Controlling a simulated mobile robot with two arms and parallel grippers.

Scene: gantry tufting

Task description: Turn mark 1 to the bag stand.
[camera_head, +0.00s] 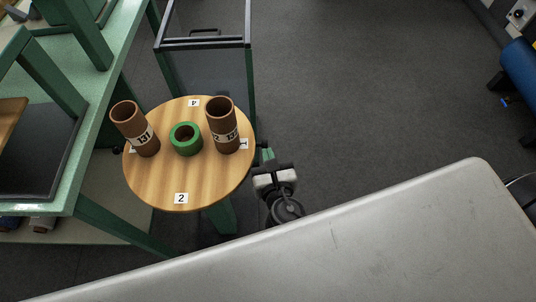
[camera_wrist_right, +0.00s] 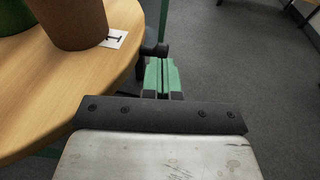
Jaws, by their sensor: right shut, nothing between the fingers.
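The round wooden turntable top (camera_head: 153,191) stands left of centre. Mark 1 (camera_head: 244,144) is a white label at its right edge, partly hidden by a brown tube; it also shows in the right wrist view (camera_wrist_right: 114,39). Mark 2 (camera_head: 181,198) is at the near edge and mark 4 (camera_head: 193,102) at the far edge. A dark-edged frame with grey panels (camera_head: 205,68) stands behind the turntable; I cannot tell if it is the bag stand. My right gripper (camera_head: 267,155), with green fingers (camera_wrist_right: 161,74), is shut and empty beside the right rim, near a dark knob (camera_wrist_right: 155,48). My left gripper is out of view.
Two brown tubes (camera_head: 125,117) (camera_head: 219,110) and a green ring (camera_head: 185,149) stand on the turntable. A green bench (camera_head: 96,110) is close on the left. The floor (camera_head: 370,90) to the right is open. A blue roll (camera_head: 522,65) is at the far right.

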